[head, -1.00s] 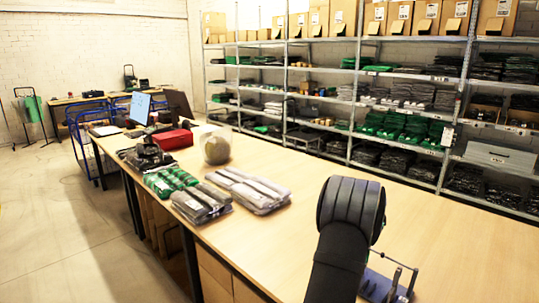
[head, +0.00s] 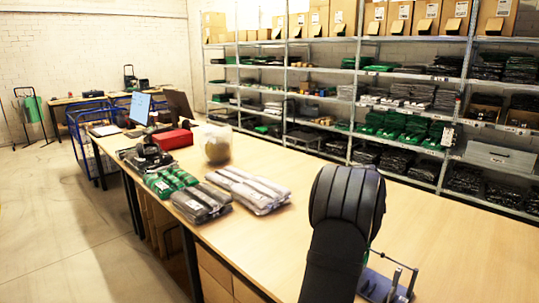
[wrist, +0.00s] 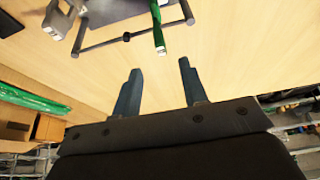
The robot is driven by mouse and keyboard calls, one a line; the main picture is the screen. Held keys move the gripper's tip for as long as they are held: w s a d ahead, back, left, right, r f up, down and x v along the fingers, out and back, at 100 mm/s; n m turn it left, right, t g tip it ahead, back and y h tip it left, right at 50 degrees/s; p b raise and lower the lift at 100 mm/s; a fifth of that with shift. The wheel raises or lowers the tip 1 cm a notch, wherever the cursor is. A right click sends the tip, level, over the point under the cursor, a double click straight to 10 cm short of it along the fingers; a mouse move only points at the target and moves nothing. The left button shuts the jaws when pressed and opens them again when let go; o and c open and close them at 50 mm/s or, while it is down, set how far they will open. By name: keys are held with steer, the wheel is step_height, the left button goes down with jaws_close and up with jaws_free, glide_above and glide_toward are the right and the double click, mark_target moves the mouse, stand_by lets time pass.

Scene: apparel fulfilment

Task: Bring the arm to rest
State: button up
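My arm's dark, padded link stands at the lower right of the head view, over the wooden table (head: 290,225). It hides my gripper there. In the wrist view my gripper (wrist: 157,75) shows two blue-grey fingers set well apart, with nothing between them. The fingers are over bare table top and touch nothing that I can see.
A metal frame with a bar (wrist: 132,37) and a green stick-like item (wrist: 158,30) lie beyond the fingertips. Bagged garments (head: 247,190), green packs (head: 170,180) and a red box (head: 172,139) sit farther along the table. Shelving (head: 467,75) stands behind it.

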steer(key=x, duration=1)
steer(key=shift+d+f, duration=0.1)
steer(key=shift+f, duration=0.2)
steer(key=shift+w+d+r, duration=0.1)
steer(key=shift+w+r, duration=0.1)
steer(key=shift+r, duration=0.4)
step_height(320, 180, up, 9)
steer(key=w+d, duration=0.3)
steer(key=s+a+r+n, duration=0.1)
steer(key=a+r+n, duration=0.1)
steer(key=a+r, duration=0.3)
steer(key=a, duration=0.2)
steer(key=shift+a+t+y, duration=0.3)
steer(key=shift+a, duration=0.1)
